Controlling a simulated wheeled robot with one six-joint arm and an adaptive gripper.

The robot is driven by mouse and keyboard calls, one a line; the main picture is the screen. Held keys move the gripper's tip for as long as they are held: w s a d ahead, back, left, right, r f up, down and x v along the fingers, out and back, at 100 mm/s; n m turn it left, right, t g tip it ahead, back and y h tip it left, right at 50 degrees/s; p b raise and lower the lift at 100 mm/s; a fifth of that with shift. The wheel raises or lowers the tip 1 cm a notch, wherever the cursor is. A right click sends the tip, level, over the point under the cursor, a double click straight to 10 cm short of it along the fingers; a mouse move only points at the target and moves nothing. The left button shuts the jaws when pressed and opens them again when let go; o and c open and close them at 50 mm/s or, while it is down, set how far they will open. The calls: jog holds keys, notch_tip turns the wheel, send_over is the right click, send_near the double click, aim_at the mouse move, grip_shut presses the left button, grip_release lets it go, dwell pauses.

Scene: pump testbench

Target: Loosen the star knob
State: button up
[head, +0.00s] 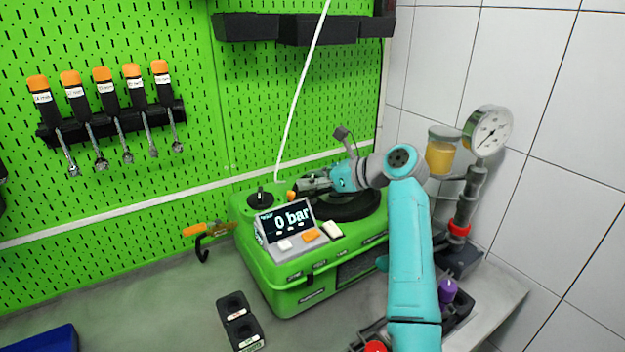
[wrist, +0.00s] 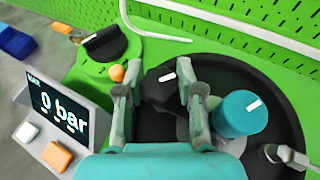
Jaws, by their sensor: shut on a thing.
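The star knob (wrist: 160,84) is black with a white mark on top, and in the wrist view it sits between my two fingers. My gripper (wrist: 160,93) is shut on it, one finger on each side. In the head view my gripper (head: 314,185) is at the top of the green pump testbench (head: 285,297), behind the display, and largely covers the knob. The display (head: 291,219) reads 0 bar; it also shows in the wrist view (wrist: 58,108).
A teal cylinder (wrist: 240,113) with a white mark stands close right of my gripper. A black knob (wrist: 104,43) and a small orange ball (wrist: 117,73) are to its left. A pressure gauge (head: 488,133) stands at right. Tools (head: 105,90) hang on the green pegboard.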

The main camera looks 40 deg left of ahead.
jog(key=shift+n+g, duration=1.1)
jog(key=shift+g, duration=0.2)
jog(key=o, duration=0.9)
jog(key=shift+r+h, duration=0.1)
jog(key=shift+h, duration=0.2)
notch_tip(320, 180, up, 10)
jog(key=shift+f, duration=0.1)
